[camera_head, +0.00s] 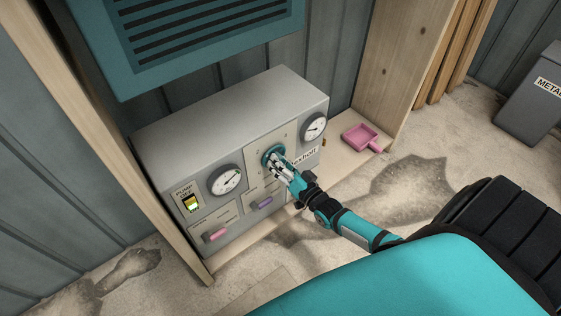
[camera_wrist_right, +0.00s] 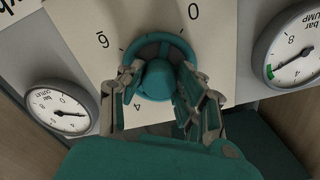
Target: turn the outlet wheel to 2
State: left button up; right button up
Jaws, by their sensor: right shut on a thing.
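The outlet wheel (camera_head: 271,153) is a teal round handwheel on a pale plate on the front of the grey box. In the right wrist view the wheel (camera_wrist_right: 158,72) fills the middle, with the numbers 0, 4 and 6 printed around it. The 2 cannot be made out; my right finger covers part of the dial. My right gripper (camera_head: 278,162) is at the wheel, with its fingers on either side of the teal hub. The same gripper (camera_wrist_right: 158,98) is shut on the wheel. Which number the wheel points to cannot be told. My left gripper is not in view.
The grey box (camera_head: 228,118) carries a left gauge (camera_head: 225,179), a right gauge (camera_head: 313,128), a lit pump switch (camera_head: 191,203), a pink lever (camera_head: 216,236) and a purple lever (camera_head: 262,203). A pink tray (camera_head: 361,138) lies right of it. Wooden posts (camera_head: 393,70) flank the box.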

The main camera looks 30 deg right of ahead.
dwell(0.4)
jog(key=o, duration=1.1)
jog(key=shift+o, duration=0.2)
jog(key=shift+s, duration=0.1)
jog(key=s+d, duration=0.1)
jog(key=s, duration=1.1)
jog(key=shift+w, duration=0.1)
